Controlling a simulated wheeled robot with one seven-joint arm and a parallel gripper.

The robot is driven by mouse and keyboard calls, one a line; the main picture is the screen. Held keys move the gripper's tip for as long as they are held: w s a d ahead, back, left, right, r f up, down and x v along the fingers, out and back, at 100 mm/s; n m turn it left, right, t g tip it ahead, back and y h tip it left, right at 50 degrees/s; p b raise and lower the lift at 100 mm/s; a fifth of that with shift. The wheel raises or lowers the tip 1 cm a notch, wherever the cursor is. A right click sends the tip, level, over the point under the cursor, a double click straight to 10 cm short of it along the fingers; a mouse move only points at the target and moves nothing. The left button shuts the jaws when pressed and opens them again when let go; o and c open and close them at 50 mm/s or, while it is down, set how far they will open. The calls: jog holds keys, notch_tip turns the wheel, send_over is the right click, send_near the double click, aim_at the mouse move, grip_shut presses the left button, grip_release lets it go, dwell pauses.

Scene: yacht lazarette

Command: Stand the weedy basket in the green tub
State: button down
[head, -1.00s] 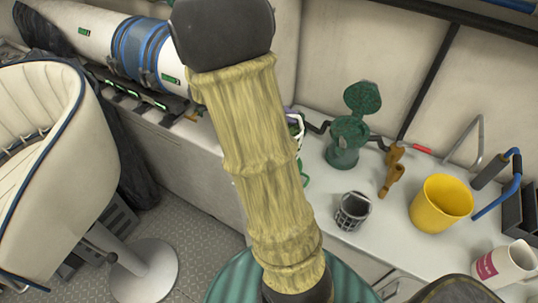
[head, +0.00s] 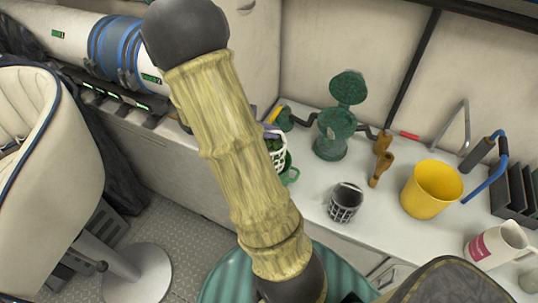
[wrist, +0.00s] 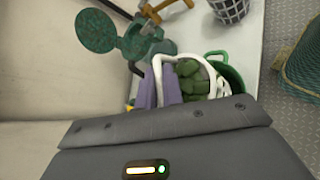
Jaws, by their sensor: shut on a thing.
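The weedy basket (wrist: 190,78) is white lattice with a looped rim or handle and dark green weed inside. It also shows in the head view (head: 277,154), partly hidden behind my arm. My gripper (wrist: 160,88) has purple fingers, shut on the basket's white upper part; in the head view it is mostly hidden. The green tub (wrist: 236,80) is right beside and behind the basket in the wrist view. In the head view only a bit of the tub (head: 291,176) shows, just below the basket. I cannot tell whether the basket is inside the tub or above it.
A padded seat (head: 50,150) stands at left.

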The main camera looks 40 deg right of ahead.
notch_tip(320, 180, down, 5)
jog(key=shift+w+f, duration=0.15)
jog(key=shift+a+f, duration=0.1)
jog(key=shift+f, duration=0.1)
notch_tip(320, 180, down, 4)
jog(key=shift+r+b, duration=0.15)
jog(key=shift+b, duration=0.25)
jog(key=shift+s, duration=0.2)
